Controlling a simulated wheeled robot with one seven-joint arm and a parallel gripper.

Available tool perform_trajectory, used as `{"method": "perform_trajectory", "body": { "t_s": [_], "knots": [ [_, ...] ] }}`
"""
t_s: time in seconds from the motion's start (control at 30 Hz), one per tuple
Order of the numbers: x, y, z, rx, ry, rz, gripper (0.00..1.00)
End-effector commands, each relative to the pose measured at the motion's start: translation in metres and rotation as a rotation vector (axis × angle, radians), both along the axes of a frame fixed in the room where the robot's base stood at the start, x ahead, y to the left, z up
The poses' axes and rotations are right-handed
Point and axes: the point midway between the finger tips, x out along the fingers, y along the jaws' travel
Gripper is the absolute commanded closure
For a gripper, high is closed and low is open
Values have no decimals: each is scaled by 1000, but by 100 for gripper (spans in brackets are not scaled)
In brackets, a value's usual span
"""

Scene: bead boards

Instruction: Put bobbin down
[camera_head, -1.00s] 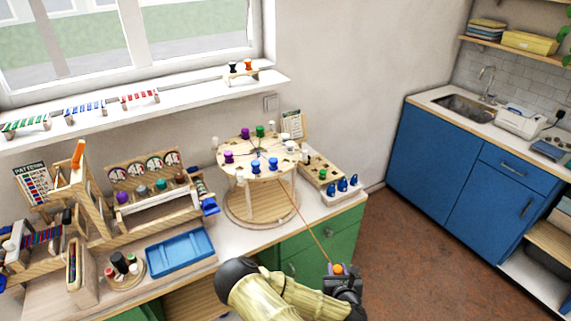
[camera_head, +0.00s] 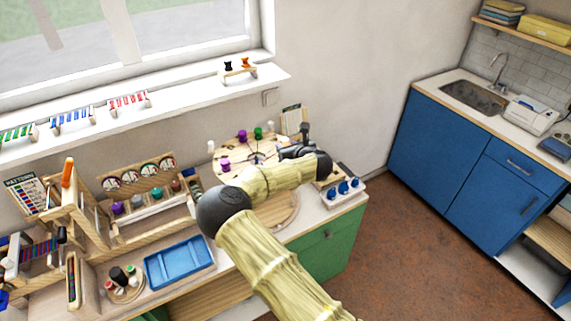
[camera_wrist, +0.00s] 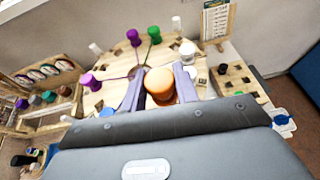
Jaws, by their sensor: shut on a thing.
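My gripper (camera_wrist: 160,88) is shut on an orange bobbin (camera_wrist: 159,80), seen between its two fingers in the wrist view. In the head view my gripper (camera_head: 290,152) is over the right side of the round wooden board (camera_head: 233,149), and the orange bobbin is hidden by my arm. Purple bobbins (camera_head: 242,136) and a green bobbin (camera_head: 258,133) stand on the board's far and left parts. They also show in the wrist view, a purple one (camera_wrist: 89,81) left of the fingers. I cannot tell whether the held bobbin touches the board.
A wooden rack with blue bobbins (camera_head: 343,188) stands right of the board. A white peg (camera_wrist: 187,51) and a pattern card (camera_wrist: 216,20) are behind the gripper. A blue tray (camera_head: 180,262) lies at the front left. The windowsill holds a small stand (camera_head: 238,74) with bobbins.

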Motion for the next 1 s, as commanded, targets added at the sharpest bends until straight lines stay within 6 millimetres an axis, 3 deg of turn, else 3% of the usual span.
{"method": "perform_trajectory", "body": {
  "t_s": [0.1,0.47,0.57,0.83,1.0],
  "knots": [
    [4,6,16,2,0,12,97],
    [5,6,16,1,2,14,97],
    [5,6,10,0,3,14,97],
    [4,5,-32,-1,4,13,97],
    [5,6,-41,1,1,14,97]
  ]
}}
